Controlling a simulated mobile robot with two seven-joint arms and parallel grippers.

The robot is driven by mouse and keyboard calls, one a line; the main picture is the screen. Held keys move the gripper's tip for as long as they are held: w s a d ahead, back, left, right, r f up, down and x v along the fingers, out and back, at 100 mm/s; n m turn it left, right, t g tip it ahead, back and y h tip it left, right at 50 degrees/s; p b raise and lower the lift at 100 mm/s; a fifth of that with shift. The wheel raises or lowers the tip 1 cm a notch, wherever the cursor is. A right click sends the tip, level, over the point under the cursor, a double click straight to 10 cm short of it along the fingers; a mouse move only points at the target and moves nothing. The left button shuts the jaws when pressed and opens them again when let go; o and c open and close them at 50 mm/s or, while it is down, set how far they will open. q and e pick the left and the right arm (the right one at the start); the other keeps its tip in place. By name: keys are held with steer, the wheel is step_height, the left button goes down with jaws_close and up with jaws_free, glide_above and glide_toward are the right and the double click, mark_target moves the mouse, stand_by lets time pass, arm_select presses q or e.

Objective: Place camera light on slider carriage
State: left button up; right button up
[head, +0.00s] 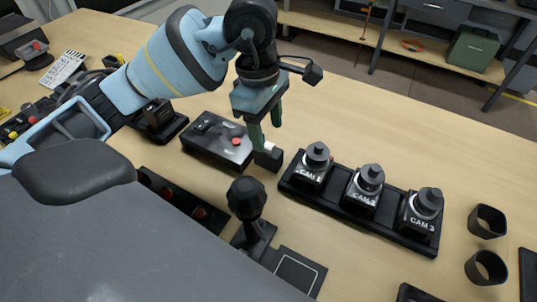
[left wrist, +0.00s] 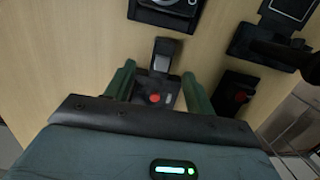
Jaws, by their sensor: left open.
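My left gripper (head: 267,136) is open, its green fingers pointing down near the right end of a dark box with a red button (head: 212,138). A small dark block with a pale face, which looks like the camera light (head: 268,156), is just below the fingertips. In the left wrist view the light (left wrist: 164,50) lies beyond the gap between the fingers (left wrist: 158,85), and the box (left wrist: 155,85) shows between them. I cannot tell whether light and box touch. No part is clearly recognizable as the slider carriage. My right gripper is not in view.
A black tray (head: 395,236) holds three units marked CAM to the right. A black joystick (head: 246,200) stands in front. The tabletop behind the CAM units is clear. A green case (head: 473,48) sits on a back shelf.

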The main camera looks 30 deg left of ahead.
mark_target(268, 146)
arm_select(q)
steer(key=shift+s+d+f, duration=0.1)
steer(key=shift+d+f, duration=0.05)
steer(key=shift+f, duration=1.15)
steer(key=shift+s+d+f, duration=0.1)
steer(key=shift+f, duration=1.2)
jaws_close()
step_height(268, 146, up, 10)
steer(key=shift+r, duration=0.1)
